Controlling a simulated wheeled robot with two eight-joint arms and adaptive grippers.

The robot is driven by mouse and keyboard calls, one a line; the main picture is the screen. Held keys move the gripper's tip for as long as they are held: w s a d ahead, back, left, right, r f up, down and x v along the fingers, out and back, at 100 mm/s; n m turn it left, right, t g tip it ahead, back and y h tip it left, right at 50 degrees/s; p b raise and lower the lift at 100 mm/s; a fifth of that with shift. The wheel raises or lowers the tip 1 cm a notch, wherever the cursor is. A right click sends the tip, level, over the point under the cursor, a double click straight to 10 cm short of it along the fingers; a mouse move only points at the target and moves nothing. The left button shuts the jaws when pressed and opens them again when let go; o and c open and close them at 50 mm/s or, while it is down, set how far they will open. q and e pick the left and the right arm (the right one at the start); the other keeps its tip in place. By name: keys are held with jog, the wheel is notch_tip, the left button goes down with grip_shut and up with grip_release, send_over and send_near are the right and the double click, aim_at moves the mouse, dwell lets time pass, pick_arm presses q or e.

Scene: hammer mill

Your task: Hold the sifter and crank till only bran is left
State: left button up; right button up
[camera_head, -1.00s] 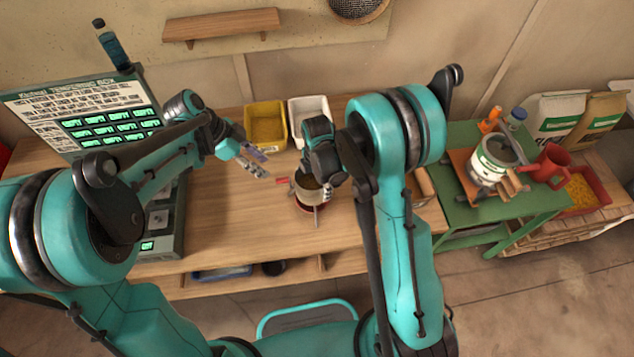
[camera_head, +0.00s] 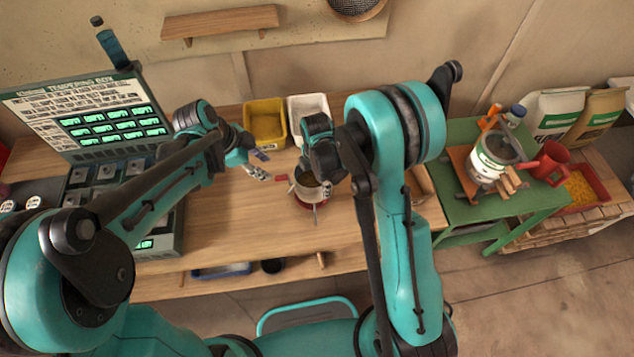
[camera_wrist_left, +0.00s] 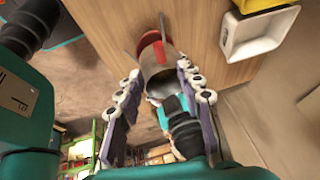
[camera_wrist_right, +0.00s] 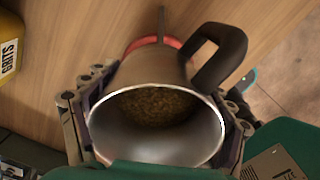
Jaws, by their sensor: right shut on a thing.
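The sifter (camera_head: 307,186) is a metal cup with a black side handle (camera_wrist_right: 222,55) and a small red part (camera_head: 281,178) out to its left. It stands over a red round base with a metal spike at the workbench's middle. Brown flaky material (camera_wrist_right: 155,105) lies inside it in the right wrist view. My right gripper (camera_wrist_right: 155,118) is shut around the cup, a finger on each side. My left gripper (camera_head: 259,167) is open and empty, just left of the sifter and apart from it. In the left wrist view the sifter (camera_wrist_left: 158,68) shows beyond the left fingertips (camera_wrist_left: 160,84).
A yellow bin (camera_head: 265,103) and a white bin (camera_head: 309,101) stand behind the sifter. The tempering box (camera_head: 105,118) is at the left. A green table (camera_head: 510,205) with a mill (camera_head: 487,160) and a red jug (camera_head: 546,163) is at the right. The bench front is clear.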

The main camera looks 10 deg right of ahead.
aim_at(280, 177)
pick_arm(q)
jog(key=x, duration=0.8)
jog(key=shift+d+f, duration=0.1)
jog(key=shift+f, duration=0.15)
jog(key=shift+c, duration=0.4)
grip_shut()
